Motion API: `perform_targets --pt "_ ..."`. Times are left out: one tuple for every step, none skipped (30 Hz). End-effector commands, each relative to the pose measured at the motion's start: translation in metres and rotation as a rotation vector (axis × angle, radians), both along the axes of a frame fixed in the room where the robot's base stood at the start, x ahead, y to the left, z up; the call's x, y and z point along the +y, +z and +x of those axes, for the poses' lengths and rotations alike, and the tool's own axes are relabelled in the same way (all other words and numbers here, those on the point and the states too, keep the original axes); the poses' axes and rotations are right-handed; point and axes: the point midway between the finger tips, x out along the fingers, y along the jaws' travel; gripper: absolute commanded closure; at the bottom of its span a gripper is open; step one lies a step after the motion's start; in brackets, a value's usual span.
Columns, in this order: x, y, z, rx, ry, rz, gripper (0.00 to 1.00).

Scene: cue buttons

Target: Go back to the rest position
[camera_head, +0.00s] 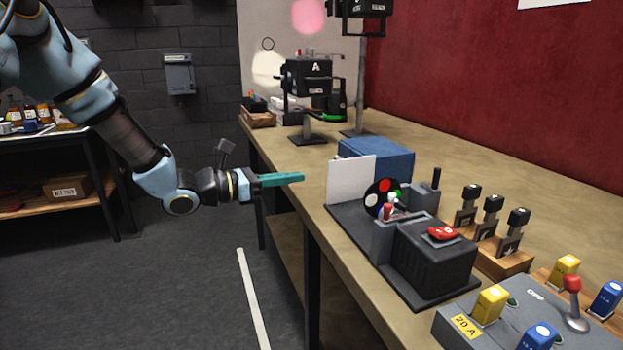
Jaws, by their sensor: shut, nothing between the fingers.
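My gripper (281,180) has teal fingers and is shut with nothing between them. It points right, level, at the near left edge of the long workbench (490,145). My arm reaches down to it from the upper left. The gripper is to the left of a black cue box (433,262) with a red button (443,233) on top, and apart from it. A disc with coloured spots (376,199) and a white panel (351,180) stand behind that box.
A grey control box (465,325) with yellow and blue switches and a red-knobbed lever (573,300) is at the front right. Black switches (490,210) stand on a wooden block. A lamp marked A (308,75) is at the back. The floor (180,270) at left is clear.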

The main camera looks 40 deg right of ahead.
Motion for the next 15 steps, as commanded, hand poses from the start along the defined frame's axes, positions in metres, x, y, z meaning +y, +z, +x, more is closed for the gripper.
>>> perform_targets --pt "0.007 0.0 0.003 -0.001 0.002 0.0 1.0" --pt "0.01 0.0 0.003 0.0 0.001 0.0 1.0" --pt "0.013 0.0 0.004 0.0 0.001 0.0 1.0" --pt "0.015 0.0 0.005 0.0 0.001 0.0 1.0" --pt "0.016 0.001 0.005 0.0 0.001 0.0 1.0" --pt "0.018 0.001 0.005 0.0 0.0 0.0 1.0" --pt "0.018 0.001 0.006 -0.001 0.0 0.0 1.0" --pt "0.019 0.001 0.006 -0.001 0.0 0.0 1.0" --pt "0.019 0.001 0.006 -0.001 0.0 0.0 1.0" --pt "0.019 0.001 0.006 0.0 -0.001 0.0 1.0" --pt "0.019 0.001 0.006 0.0 -0.001 0.0 1.0" --pt "0.02 0.001 0.005 -0.002 -0.002 0.001 1.0" --pt "0.021 0.001 0.005 -0.007 -0.004 0.004 1.0" --pt "0.023 0.001 0.004 -0.017 -0.01 0.011 1.0" --pt "0.027 0.0 0.002 -0.04 -0.023 0.026 1.0"
